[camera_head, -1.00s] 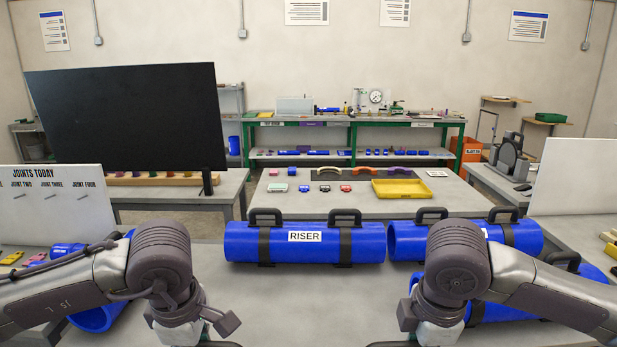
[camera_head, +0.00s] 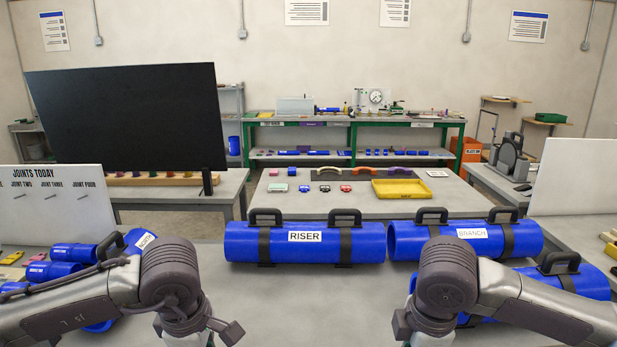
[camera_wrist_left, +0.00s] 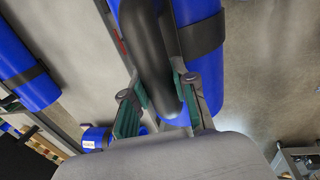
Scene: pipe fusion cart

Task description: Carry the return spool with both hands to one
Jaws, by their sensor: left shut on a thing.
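My left gripper (camera_wrist_left: 158,108) is shut on the black handle (camera_wrist_left: 150,50) of a blue spool (camera_wrist_left: 203,40) with a dark strap, in the left wrist view. No label shows on this spool there, so I cannot read which one it is. In the head view both my arms reach down past the bottom edge. Both gripper fingertips and the held spool are out of that view. My right gripper is not seen in either view.
Spools marked RISER (camera_head: 275,247), BRANCH (camera_head: 408,243) and NORTH (camera_head: 134,240) lie on the near table (camera_head: 300,290). Another blue spool (camera_head: 597,285) lies at the right, partly behind my arm. The middle of the table is clear. A table with a yellow tray (camera_head: 401,196) stands beyond.

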